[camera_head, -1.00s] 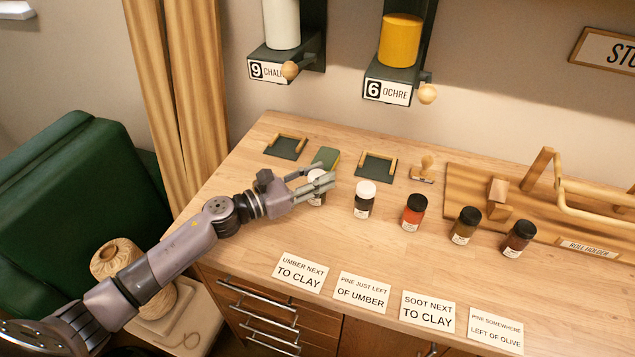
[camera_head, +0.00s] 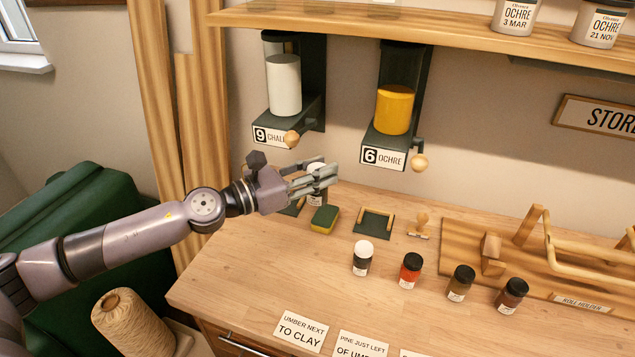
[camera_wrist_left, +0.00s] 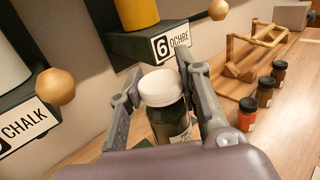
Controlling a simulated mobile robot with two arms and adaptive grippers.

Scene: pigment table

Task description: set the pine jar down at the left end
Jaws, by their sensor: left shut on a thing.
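My left gripper (camera_head: 322,178) is shut on a jar with a white lid and dark green contents, which I take for the pine jar (camera_wrist_left: 174,122). It holds the jar upright above the table. The jar's label is too small to read. On the table (camera_head: 240,275), to the right of and below the gripper, a row begins with a white-lidded dark jar (camera_head: 361,262). Then come a red jar (camera_head: 409,273), an olive-brown jar (camera_head: 459,286) and a brown jar (camera_head: 510,297), all black-lidded. My right gripper is out of view.
The chalk dispenser (camera_head: 284,85) and ochre dispenser (camera_head: 395,110) hang close behind the gripper. A green sponge (camera_head: 324,220), a dark tray (camera_head: 374,222) and a stamp (camera_head: 419,225) lie behind the row. Instruction cards (camera_head: 302,331) line the front. The table left of the row is clear.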

